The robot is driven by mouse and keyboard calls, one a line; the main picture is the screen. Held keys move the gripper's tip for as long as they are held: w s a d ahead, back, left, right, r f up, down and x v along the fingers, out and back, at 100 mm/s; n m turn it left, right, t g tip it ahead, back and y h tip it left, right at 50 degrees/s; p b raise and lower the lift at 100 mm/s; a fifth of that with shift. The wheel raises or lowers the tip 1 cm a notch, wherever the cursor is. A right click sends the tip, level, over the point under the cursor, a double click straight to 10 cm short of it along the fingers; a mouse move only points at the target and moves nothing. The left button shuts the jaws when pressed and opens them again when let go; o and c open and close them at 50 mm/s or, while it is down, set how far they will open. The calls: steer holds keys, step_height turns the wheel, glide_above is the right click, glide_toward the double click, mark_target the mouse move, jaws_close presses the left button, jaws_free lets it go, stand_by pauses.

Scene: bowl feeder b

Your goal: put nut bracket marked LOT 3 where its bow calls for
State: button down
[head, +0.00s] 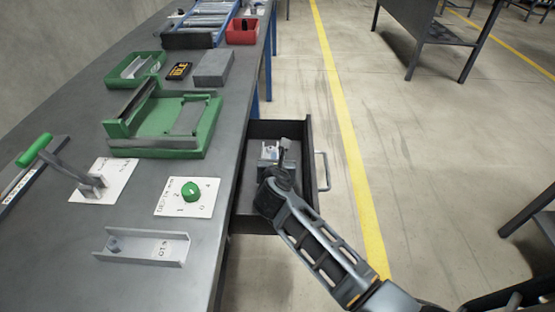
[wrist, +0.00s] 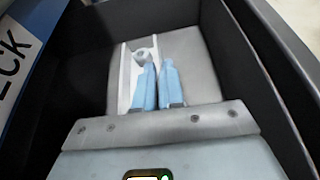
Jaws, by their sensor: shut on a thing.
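In the wrist view, my gripper (wrist: 157,65) has its two blue fingers close together inside an open drawer. It is shut on a pale channel-shaped bracket (wrist: 125,78) with a round nut (wrist: 143,56) near its far end. The fingers cover the bracket's right side; no lot mark on it can be read. Another grey channel bracket (head: 140,245) lies on the bench in the head view, with a nut at its left end and a mark I cannot read surely.
The open drawer (head: 312,165) has dark walls close around my gripper. The bench carries a green fixture (head: 196,140), a smaller green tray (head: 113,78), a grey block (head: 213,68), a green dial (head: 191,191), a green-handled lever (head: 34,150) and a red bin (head: 241,36).

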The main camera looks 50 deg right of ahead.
steer(key=shift+f, duration=0.5)
steer(key=shift+f+b, duration=0.1)
steer(key=shift+b, duration=0.2)
steer(key=c, duration=1.2)
jaws_free()
steer(key=shift+c, duration=0.2)
steer(key=r+p+v, duration=0.1)
steer(key=v, duration=1.1)
steer(key=shift+r, duration=0.2)
